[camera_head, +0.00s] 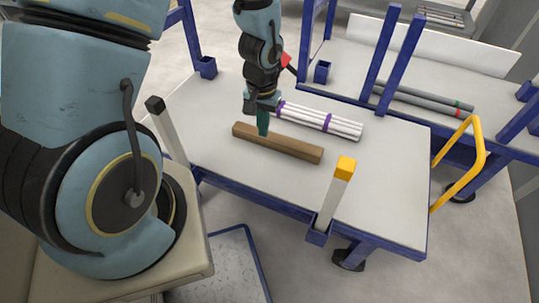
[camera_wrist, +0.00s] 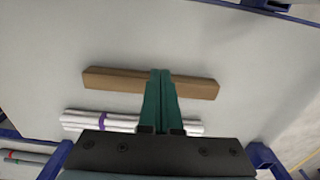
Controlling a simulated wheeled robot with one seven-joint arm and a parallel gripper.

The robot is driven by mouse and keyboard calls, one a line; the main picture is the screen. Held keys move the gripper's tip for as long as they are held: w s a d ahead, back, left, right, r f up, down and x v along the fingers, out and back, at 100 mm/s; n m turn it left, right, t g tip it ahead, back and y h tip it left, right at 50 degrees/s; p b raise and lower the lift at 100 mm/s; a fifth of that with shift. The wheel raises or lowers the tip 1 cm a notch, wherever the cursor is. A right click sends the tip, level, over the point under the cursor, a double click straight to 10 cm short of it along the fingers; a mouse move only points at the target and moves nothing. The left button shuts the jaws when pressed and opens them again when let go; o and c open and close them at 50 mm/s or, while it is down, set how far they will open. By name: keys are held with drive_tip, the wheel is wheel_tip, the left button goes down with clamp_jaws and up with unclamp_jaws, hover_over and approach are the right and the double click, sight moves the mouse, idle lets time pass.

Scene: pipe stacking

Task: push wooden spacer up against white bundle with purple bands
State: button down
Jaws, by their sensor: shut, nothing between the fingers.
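The brown wooden spacer (camera_head: 290,148) lies flat on the grey-white table top in the head view. It also shows in the wrist view (camera_wrist: 196,87). The white bundle with purple bands (camera_head: 340,126) lies behind it, roughly parallel, with a strip of bare table between them. In the wrist view the bundle (camera_wrist: 88,122) is partly hidden by my gripper. My gripper (camera_head: 263,133) points down with its green fingers shut and empty. In the wrist view its fingertips (camera_wrist: 161,72) overlap the spacer's middle. I cannot tell whether they touch it.
The table (camera_head: 385,190) has blue frame rails and corner posts, including one with a yellow top (camera_head: 345,169) at the front and one with a black top (camera_head: 156,105) at the left. Grey pipes (camera_head: 425,101) lie on another table behind. The table's right side is clear.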

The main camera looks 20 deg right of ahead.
sight(285, 132)
drive_tip(key=f, duration=0.7)
drive_tip(key=f+b, duration=0.1)
drive_tip(key=f, duration=0.3)
drive_tip(key=shift+s+d, duration=0.35)
drive_tip(key=shift+s, duration=0.05)
drive_tip(key=shift+w+d+f, duration=0.15)
drive_tip(key=shift+w+d, duration=0.4)
drive_tip(key=shift+w+d+f, duration=0.15)
drive_tip(key=shift+w+d, duration=0.35)
drive_tip(key=shift+w, duration=0.05)
drive_tip(key=shift+w+d, duration=0.35)
drive_tip(key=shift+w, duration=0.05)
drive_tip(key=w+d, duration=0.7)
drive_tip(key=w, duration=0.1)
drive_tip(key=shift+d, duration=0.2)
drive_tip(key=shift+s+a, duration=0.1)
